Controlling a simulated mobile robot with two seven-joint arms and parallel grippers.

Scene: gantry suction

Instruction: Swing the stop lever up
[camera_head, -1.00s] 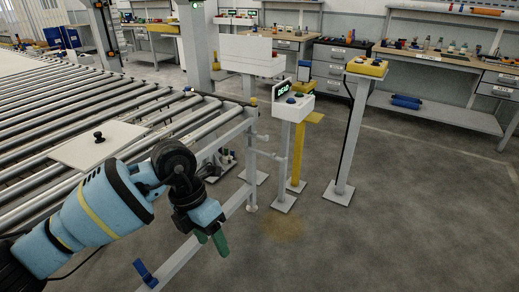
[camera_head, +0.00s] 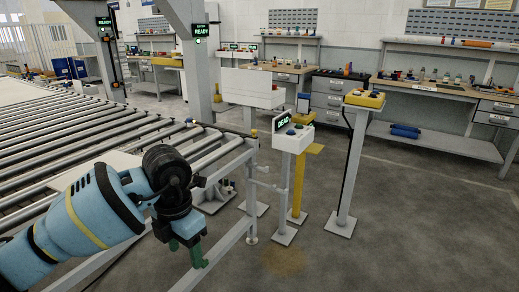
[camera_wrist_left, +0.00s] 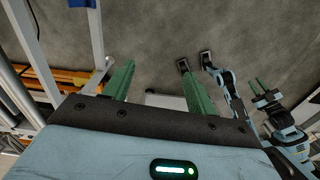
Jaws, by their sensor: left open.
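A blue piece (camera_wrist_left: 82,3), perhaps the stop lever, is cut off at the top edge of the left wrist view, beside a pale rail. I cannot tell its angle. No lever shows in the head view. My left gripper (camera_head: 190,254) is in front of the conveyor's side rail, its green fingers pointing down. In the left wrist view its fingers (camera_wrist_left: 160,85) are apart with nothing between them. My right gripper (camera_wrist_left: 268,88) shows small at the right of that view, its green fingers apart.
The roller conveyor (camera_head: 60,121) fills the left side. A yellow box (camera_head: 364,99) tops another post. Open floor (camera_head: 400,220) lies to the right.

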